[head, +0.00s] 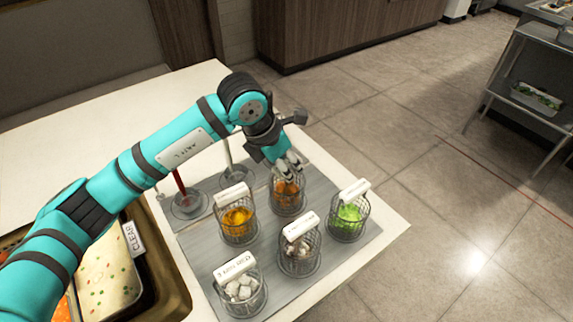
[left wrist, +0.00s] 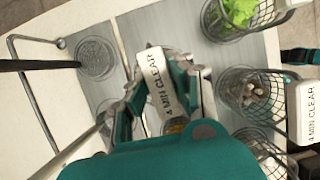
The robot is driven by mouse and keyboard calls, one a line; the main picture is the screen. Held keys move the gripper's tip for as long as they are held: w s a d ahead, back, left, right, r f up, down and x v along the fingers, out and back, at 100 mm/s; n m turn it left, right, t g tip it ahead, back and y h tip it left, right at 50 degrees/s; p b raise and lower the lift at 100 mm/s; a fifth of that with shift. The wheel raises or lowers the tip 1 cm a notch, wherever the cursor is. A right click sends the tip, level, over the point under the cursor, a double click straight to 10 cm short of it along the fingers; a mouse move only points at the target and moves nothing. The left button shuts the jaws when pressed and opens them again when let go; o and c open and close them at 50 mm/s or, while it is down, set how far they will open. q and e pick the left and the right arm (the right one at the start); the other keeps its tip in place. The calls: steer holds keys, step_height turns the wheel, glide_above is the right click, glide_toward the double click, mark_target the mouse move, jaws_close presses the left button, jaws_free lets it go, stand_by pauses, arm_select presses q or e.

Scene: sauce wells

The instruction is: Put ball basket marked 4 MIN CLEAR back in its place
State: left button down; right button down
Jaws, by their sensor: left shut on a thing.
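My left gripper (head: 288,165) is shut on the label handle of a wire basket with orange contents (head: 287,197), at the back of the grey mat (head: 195,243). In the left wrist view, the white label (left wrist: 154,85) between the fingers reads "4 MIN CLEAR". The basket body is mostly hidden there by my gripper (left wrist: 158,95). The basket looks upright; I cannot tell whether it touches the mat. A basket with brown and white pieces (head: 299,258) stands in front; a second "4 MIN CLEAR" label (left wrist: 307,112) shows beside it.
Baskets with yellow-orange contents (head: 237,222), green contents (head: 349,217) and white balls (head: 240,288) stand close by. Round wells with ladles, one red-handled (head: 187,204), are behind on the left. A tray marked CLEAR (head: 105,270) is at left. Open floor lies right of the counter.

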arm_select(q)
steer(key=shift+c, duration=1.7)
jaws_free()
steer(key=shift+f, duration=0.1)
steer(key=shift+r+p, duration=0.65)
steer(key=shift+r, duration=0.9)
step_height(320, 180, up, 8)
steer(key=p, duration=0.4)
steer(key=shift+d+f, duration=0.1)
steer(key=shift+d, duration=0.05)
